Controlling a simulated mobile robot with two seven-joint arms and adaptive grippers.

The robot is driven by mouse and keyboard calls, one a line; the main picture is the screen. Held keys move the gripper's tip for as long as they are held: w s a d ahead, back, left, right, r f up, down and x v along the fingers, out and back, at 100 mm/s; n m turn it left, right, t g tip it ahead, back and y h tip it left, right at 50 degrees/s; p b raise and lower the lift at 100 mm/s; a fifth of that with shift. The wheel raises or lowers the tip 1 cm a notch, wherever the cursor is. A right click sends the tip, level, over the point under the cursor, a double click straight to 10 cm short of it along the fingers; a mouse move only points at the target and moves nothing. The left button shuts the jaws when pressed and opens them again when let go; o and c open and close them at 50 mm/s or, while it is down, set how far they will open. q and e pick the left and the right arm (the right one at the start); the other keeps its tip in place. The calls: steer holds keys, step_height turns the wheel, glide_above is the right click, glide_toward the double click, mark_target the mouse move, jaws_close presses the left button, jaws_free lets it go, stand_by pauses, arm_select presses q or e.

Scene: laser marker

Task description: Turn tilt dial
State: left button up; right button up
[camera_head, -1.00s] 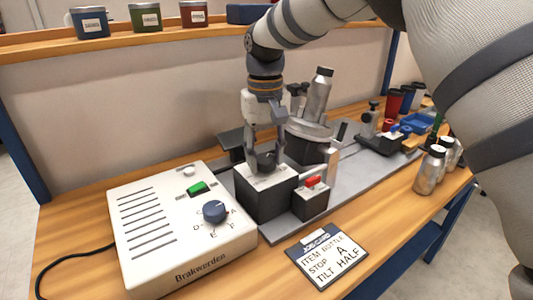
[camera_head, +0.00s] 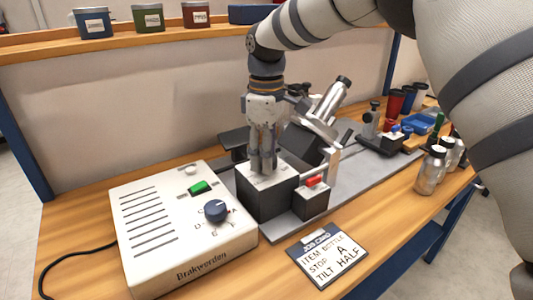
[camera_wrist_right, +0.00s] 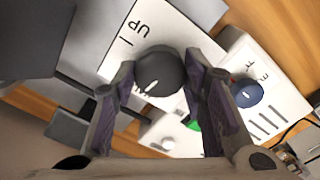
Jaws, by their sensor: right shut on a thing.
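The tilt dial is a dark round knob with a white pointer line, seen in the right wrist view (camera_wrist_right: 158,75). It sits on the white top plate (camera_wrist_right: 125,45), marked "UP", of a dark box (camera_head: 262,200). My right gripper (camera_head: 263,166) points straight down over this box and is shut on the dial, one finger on each side. The gripper mostly hides the dial in the head view. Behind it, a silver bottle (camera_head: 334,98) leans to the right on a steeply tilted fixture (camera_head: 305,140). My left gripper is not in view.
The white Brakwerden unit (camera_head: 150,230) with a blue knob (camera_head: 215,210) and green switch (camera_head: 199,188) stands left. A small box with a red switch (camera_head: 314,181) is beside the dial box. A job card (camera_head: 327,254) reads "TILT HALF". Several bottles and cups stand right.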

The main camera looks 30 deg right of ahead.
steer(key=shift+n, duration=0.8)
steer(key=shift+f, duration=0.1)
steer(key=o, duration=1.2)
steer(key=shift+c, duration=0.2)
step_height(320, 180, up, 12)
